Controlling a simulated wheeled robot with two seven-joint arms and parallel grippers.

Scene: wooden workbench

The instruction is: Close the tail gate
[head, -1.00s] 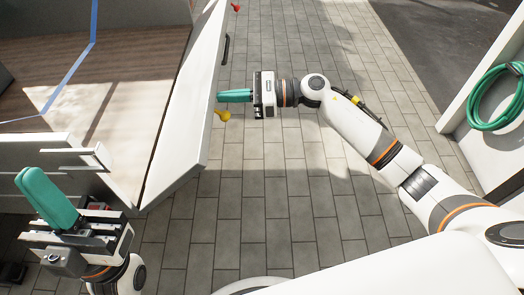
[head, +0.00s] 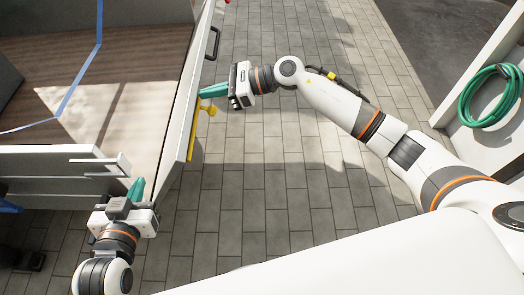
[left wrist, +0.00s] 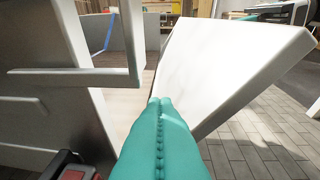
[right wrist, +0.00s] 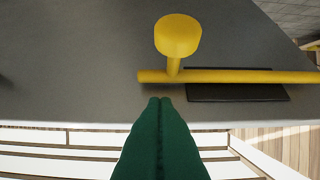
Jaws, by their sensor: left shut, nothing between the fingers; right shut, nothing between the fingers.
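The tail gate (head: 187,95) is a white panel at the open end of the trailer bed (head: 125,95), standing slightly ajar at its near end. It carries a yellow latch knob (head: 207,109) and a yellow bar (right wrist: 235,76). My right gripper (head: 203,92) is shut and empty, its teal tips at the gate's outer side near the knob; contact is unclear. My left gripper (head: 137,188) is shut and empty by the bed's near corner. In the left wrist view its fingers (left wrist: 160,105) point into the gap between the side wall (left wrist: 45,110) and the gate (left wrist: 225,60).
A bracket (head: 100,168) juts from the trailer's near corner beside my left gripper. A black handle (head: 213,43) stands out from the gate's far part. A green hose (head: 492,97) hangs on the white wall at right. The paved floor (head: 260,190) is clear.

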